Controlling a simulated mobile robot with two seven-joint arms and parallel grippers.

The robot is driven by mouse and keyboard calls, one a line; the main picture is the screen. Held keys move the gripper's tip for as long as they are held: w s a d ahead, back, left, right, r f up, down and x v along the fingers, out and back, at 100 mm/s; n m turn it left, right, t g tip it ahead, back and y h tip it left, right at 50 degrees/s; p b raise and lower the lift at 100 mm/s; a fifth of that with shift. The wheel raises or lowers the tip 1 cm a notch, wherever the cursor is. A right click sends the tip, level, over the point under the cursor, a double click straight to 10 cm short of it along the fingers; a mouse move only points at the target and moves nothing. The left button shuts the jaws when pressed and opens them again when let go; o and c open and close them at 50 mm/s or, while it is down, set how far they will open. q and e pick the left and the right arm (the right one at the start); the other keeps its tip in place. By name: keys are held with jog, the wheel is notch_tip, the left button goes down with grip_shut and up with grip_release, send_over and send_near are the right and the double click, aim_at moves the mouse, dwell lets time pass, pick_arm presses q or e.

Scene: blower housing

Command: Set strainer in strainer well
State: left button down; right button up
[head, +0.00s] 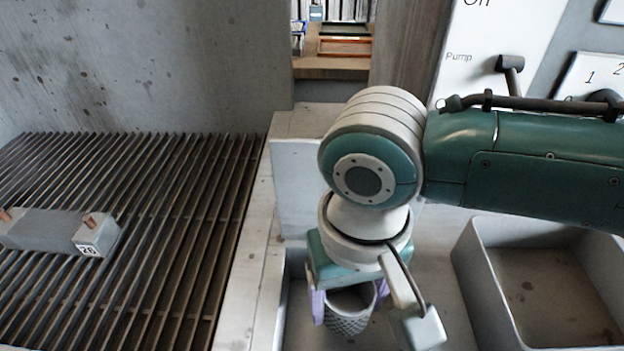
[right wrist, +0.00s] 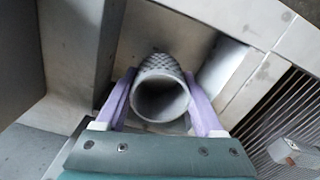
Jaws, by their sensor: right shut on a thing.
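The strainer is a grey, mesh-patterned cup (head: 348,323) with a round open mouth, low in the middle of the head view. My right gripper (head: 350,306) points down and is shut on it, with one lilac finger on each side. In the right wrist view, the strainer (right wrist: 159,65) sits between the two fingers of the gripper (right wrist: 160,88), its mouth toward the camera. A pale, walled recess (head: 297,318) lies under and around the strainer; I cannot tell whether this is the strainer well, or whether the strainer touches its floor. My left gripper is not in view.
A slatted metal grate (head: 190,240) fills the left, with a grey block labelled 26 (head: 50,232) on it. A pale ledge (head: 250,265) separates the grate from the recess. An open grey bin (head: 480,255) stands at right. A pump lever (head: 510,68) is on the back panel.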

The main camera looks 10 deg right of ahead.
jog(key=shift+f, duration=0.15)
dwell(0.3)
jog(key=shift+f+b, duration=1)
jog(key=shift+f, duration=0.35)
jog(key=shift+f, duration=0.15)
jog(key=shift+f+b, duration=0.2)
jog(key=shift+b, duration=0.1)
jog(key=shift+f+b, duration=0.5)
jog(key=shift+f, duration=0.3)
jog(key=shift+f, duration=0.2)
